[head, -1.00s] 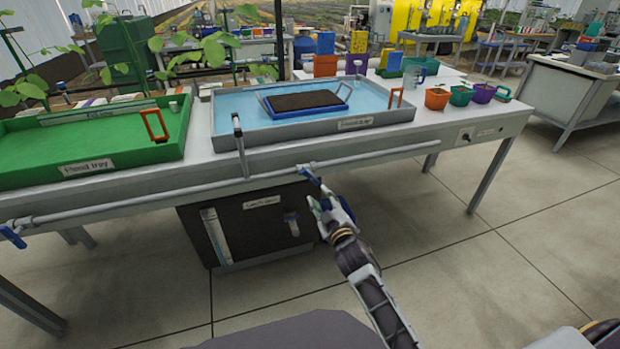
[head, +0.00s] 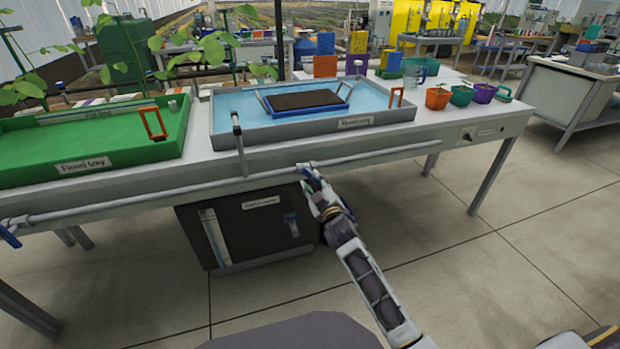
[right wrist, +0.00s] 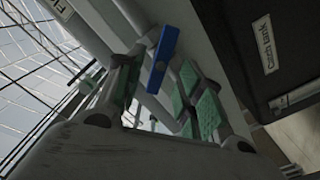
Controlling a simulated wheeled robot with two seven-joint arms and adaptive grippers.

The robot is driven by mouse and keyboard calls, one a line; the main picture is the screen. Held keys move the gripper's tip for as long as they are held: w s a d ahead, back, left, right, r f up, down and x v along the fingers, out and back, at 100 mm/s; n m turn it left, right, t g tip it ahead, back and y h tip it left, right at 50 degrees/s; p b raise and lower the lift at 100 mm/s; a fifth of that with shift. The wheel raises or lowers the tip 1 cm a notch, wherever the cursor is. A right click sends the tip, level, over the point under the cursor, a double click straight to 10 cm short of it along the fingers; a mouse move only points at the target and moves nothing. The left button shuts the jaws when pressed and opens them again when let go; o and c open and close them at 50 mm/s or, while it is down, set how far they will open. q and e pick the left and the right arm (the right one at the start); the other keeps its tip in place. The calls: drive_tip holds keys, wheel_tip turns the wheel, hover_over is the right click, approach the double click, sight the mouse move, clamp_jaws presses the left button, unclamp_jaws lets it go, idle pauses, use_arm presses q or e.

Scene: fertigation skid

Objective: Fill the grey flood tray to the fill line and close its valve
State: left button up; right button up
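The grey flood tray (head: 290,133) sits on the bench with blue water over its floor. A blue seedling tray (head: 306,105) of dark soil stands in it. I cannot make out the fill line. A blue valve handle (head: 308,171) is on the pipe along the bench front, below the tray; it also shows in the right wrist view (right wrist: 162,60). My right gripper (head: 316,188) is at this handle, with its fingers apart on either side of it in the right wrist view. I cannot tell whether they touch it. My left gripper is out of view.
A green flood tray (head: 85,162) stands to the left, with another blue valve handle (head: 10,236) at the pipe's left end. A dark tank (head: 255,232) sits under the bench.

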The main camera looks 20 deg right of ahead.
sight(311, 177)
drive_tip(key=shift+w, duration=0.7)
drive_tip(key=shift+w+b, duration=0.45)
drive_tip(key=shift+w, duration=1.1)
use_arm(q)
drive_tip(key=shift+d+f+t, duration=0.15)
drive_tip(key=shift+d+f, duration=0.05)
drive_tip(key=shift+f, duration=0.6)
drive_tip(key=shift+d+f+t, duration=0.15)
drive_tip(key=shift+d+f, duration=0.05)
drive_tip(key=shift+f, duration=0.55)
use_arm(e)
drive_tip(key=shift+w+a, duration=0.1)
drive_tip(key=shift+c, duration=0.4)
